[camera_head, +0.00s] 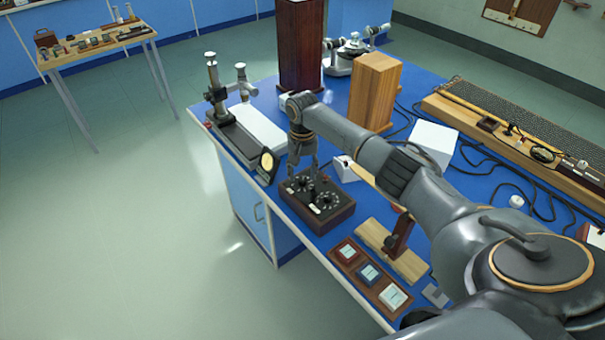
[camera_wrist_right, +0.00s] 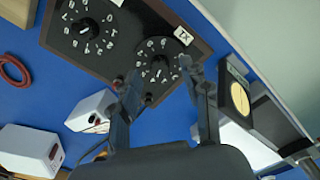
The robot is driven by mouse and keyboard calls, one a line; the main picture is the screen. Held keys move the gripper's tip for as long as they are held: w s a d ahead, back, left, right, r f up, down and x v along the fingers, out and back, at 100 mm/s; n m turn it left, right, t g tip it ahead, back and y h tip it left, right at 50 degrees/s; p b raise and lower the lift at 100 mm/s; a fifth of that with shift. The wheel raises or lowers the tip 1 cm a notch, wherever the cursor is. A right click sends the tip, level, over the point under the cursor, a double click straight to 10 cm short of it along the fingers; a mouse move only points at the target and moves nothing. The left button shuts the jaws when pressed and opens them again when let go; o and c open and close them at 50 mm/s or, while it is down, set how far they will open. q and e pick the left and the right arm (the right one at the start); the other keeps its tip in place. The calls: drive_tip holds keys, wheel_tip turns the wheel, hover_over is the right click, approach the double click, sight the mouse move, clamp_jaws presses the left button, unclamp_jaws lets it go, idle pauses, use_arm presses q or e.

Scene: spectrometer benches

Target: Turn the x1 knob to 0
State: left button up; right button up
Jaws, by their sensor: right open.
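A dark box with numbered dials (camera_head: 335,216) stands near the front edge of the blue bench. In the right wrist view, a label reading X1 (camera_wrist_right: 183,36) sits beside the x1 knob (camera_wrist_right: 154,76), which has numbers around it. Another numbered dial (camera_wrist_right: 83,27) lies to its left. My right gripper (camera_head: 303,175) points down over the back left part of the box. In the right wrist view, its open fingers (camera_wrist_right: 161,74) appear on either side of the x1 knob; contact cannot be told. The knob's exact setting is too small to read. My left gripper is not in view.
A round-faced meter (camera_head: 267,163) stands close to the left of the box. A small white box (camera_head: 345,170) is behind it, and a wooden stand (camera_head: 392,250) is to the right. Cables run across the bench at right.

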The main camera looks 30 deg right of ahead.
drive_tip(key=shift+f, duration=0.85)
clamp_jaws()
